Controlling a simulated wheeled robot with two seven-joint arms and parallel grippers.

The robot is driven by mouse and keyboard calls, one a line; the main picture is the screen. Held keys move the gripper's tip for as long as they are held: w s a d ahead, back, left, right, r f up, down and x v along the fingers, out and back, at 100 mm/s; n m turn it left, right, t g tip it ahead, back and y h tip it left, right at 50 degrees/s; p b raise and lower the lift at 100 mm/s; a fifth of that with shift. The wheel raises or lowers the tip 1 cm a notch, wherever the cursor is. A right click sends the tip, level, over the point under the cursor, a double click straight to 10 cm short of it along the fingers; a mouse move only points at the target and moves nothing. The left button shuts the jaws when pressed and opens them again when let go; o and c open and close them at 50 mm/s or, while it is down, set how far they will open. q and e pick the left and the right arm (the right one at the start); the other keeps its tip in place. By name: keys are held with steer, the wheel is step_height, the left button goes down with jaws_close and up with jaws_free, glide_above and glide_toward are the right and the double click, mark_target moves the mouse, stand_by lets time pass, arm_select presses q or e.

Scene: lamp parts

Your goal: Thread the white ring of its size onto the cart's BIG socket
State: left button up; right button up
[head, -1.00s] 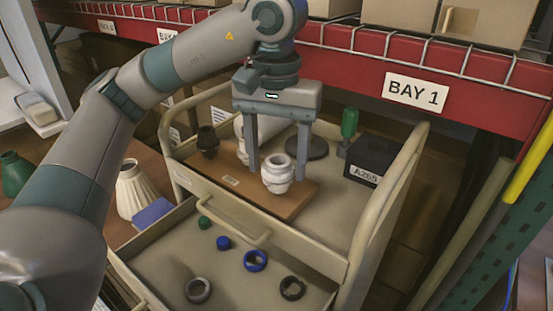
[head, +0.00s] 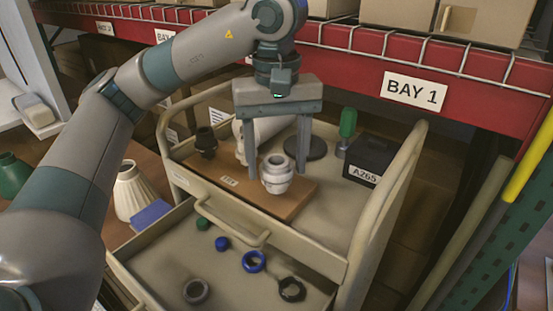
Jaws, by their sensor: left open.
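A white socket (head: 277,173) stands upright near the front of the brown board (head: 230,188) on the cart (head: 338,215). A white band circles its lower part; I cannot tell whether this is a separate ring. My left gripper (head: 276,168) is open above the board, pointing down, with one finger on each side of the socket and gaps visible. A dark socket (head: 206,142) stands at the board's left end. Another white part (head: 239,140) stands behind, partly hidden by the gripper. I cannot read which socket is BIG. My right gripper is out of view.
The open drawer (head: 165,262) holds a blue ring (head: 254,262), a black ring (head: 292,289), a grey ring (head: 195,291) and small green and blue pieces. A dark A265 box (head: 370,160) and a green-handled tool (head: 347,127) stand right of the board.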

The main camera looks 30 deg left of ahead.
arm_select(q)
steer(key=n, duration=0.5)
steer(key=shift+w+d+n, duration=0.1)
steer(key=shift+n, duration=0.2)
steer(key=c, duration=1)
steer(key=m, duration=0.4)
steer(key=shift+f+m, duration=0.1)
steer(key=shift+m, duration=1.4)
